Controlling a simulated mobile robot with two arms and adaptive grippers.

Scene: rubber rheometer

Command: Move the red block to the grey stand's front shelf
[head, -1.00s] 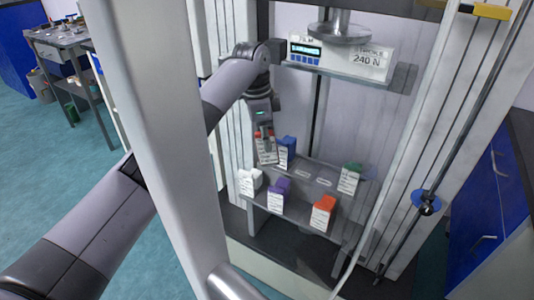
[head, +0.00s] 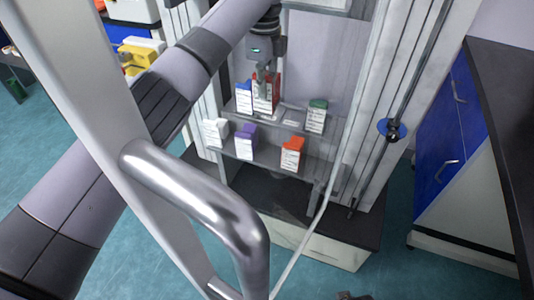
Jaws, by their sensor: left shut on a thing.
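My left gripper (head: 265,76) is shut on the red block (head: 265,97), which has a white label on its front. The block is upright at the grey stand's back shelf, just right of the blue block (head: 243,98) and partly overlapping it in view. I cannot tell whether its bottom clears the shelf. The grey stand (head: 270,148) has a lower front shelf holding a white block (head: 215,132), a purple block (head: 246,141) and an orange block (head: 292,154). A gap shows between the purple and orange blocks. My right gripper is not clearly visible.
A green block (head: 316,115) stands at the right of the back shelf. The machine's pale uprights flank the stand. A shiny curved handle (head: 205,200) and a pale frame bar cross the foreground. A blue cabinet (head: 452,130) stands at the right.

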